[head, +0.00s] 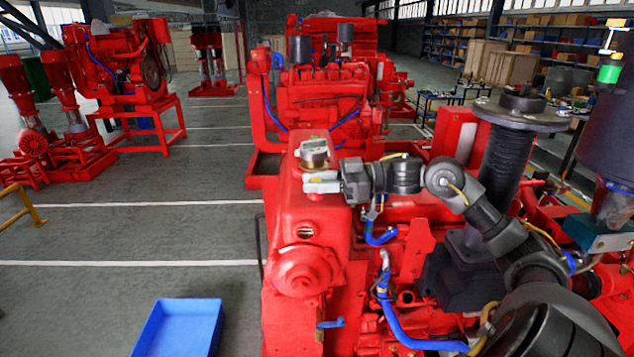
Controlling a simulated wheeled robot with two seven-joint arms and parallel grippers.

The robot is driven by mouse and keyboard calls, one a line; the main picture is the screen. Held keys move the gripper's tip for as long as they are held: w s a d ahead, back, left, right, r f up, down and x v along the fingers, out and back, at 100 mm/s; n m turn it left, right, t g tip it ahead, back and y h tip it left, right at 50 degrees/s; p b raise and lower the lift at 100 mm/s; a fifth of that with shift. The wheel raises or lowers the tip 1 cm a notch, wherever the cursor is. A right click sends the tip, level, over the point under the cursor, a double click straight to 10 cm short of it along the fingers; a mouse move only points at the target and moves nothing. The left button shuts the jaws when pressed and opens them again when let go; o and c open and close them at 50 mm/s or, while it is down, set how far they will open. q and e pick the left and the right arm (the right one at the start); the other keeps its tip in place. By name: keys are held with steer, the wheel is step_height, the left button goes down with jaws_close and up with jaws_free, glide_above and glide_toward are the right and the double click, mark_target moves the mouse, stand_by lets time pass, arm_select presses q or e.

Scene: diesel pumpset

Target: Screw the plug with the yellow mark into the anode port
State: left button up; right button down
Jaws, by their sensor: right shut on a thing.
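My right gripper (308,182) reaches in from the right over the near red engine. Its pale fingers point left, just above the top of the red tank (318,225) at the engine's front end. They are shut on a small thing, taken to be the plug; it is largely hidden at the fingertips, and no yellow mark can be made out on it. A round metal cap (314,152) with a yellowish base stands on the tank just behind the fingers. I cannot pick out the anode port. My left gripper is not in view.
An empty blue tray (180,328) is at the lower left. Blue hoses (405,338) run along the near engine. More red engines (320,100) stand behind, and red pumpsets (120,70) at the left. The grey floor (150,225) between is clear.

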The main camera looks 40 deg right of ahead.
steer(key=shift+f+m+t+h, duration=0.1)
steer(key=shift+m+t+h, duration=0.65)
steer(key=shift+t, duration=0.25)
steer(key=m+t+h, duration=0.3)
steer(key=m+h, duration=0.1)
steer(key=h, duration=0.1)
steer(key=shift+m+t+h, duration=0.25)
steer(key=shift+t, duration=0.05)
steer(key=c, duration=1.3)
jaws_free()
steer(key=shift+o, duration=0.2)
steer(key=n+g+y, duration=0.2)
steer(key=y, duration=0.1)
steer(key=n+g+y, duration=0.2)
steer(key=y, duration=0.1)
steer(key=shift+w+d+n, duration=0.1)
steer(key=shift+d+n, duration=0.05)
steer(key=shift+n, duration=0.25)
steer(key=shift+n+g+y, duration=0.5)
steer(key=shift+g, duration=0.1)
